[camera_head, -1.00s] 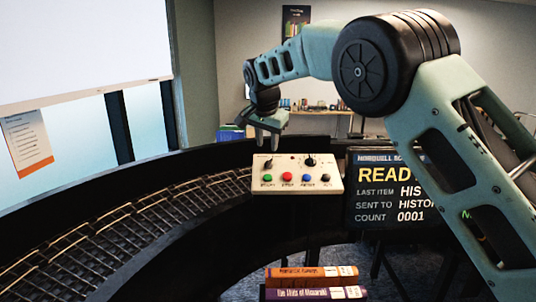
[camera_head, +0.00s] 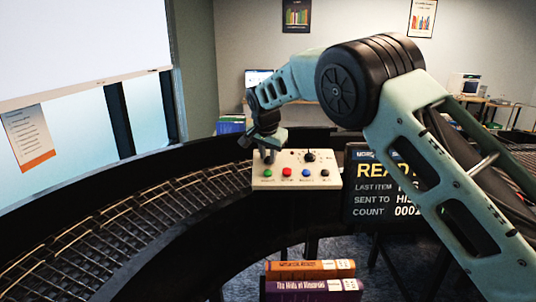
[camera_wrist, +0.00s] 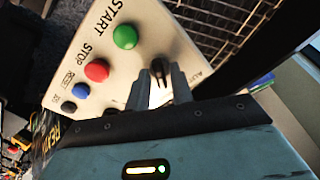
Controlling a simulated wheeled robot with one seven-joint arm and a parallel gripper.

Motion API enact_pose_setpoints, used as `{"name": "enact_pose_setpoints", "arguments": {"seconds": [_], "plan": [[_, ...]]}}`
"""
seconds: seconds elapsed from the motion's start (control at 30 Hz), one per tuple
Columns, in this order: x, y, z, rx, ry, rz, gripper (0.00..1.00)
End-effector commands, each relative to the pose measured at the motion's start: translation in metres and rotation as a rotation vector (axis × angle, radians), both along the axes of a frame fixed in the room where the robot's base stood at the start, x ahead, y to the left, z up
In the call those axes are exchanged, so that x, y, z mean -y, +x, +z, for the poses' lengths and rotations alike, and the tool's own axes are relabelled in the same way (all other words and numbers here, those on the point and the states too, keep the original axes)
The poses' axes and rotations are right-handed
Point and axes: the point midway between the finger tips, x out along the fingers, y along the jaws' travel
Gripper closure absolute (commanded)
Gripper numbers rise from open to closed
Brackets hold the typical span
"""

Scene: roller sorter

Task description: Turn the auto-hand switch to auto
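A cream control box (camera_head: 318,180) stands at the edge of the curved roller line. It bears a green START button (camera_wrist: 125,37), a red STOP button (camera_wrist: 97,70), a blue button (camera_wrist: 81,90) and a small black button (camera_wrist: 69,106). The auto-hand switch (camera_wrist: 157,70) is a small dark knob, partly hidden by my fingers. My gripper (camera_wrist: 161,82) is down at the box, its two fingers on either side of the knob with a gap between them. I cannot tell whether they touch it. In the head view my gripper (camera_head: 267,155) covers the knob.
A black knob (camera_head: 309,156) sits to the right on the same panel. A dark display (camera_head: 375,185) reading READY stands right of the box. The roller track (camera_head: 130,220) curves along the left. Two books, orange (camera_head: 310,269) and purple (camera_head: 312,288), lie in front.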

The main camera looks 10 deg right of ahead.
Motion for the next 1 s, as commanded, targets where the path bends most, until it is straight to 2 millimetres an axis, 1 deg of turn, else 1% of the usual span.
{"name": "enact_pose_setpoints", "arguments": {"seconds": [0.27,0.47,1.0], "plan": [[0.0007,-0.0002,-0.0002,-0.003,-0.010,0.026,1.00],[0.0009,0.0001,-0.0007,-0.008,-0.041,0.116,1.00],[0.0022,-0.0001,0.0006,-0.039,-0.205,0.574,1.00]]}}
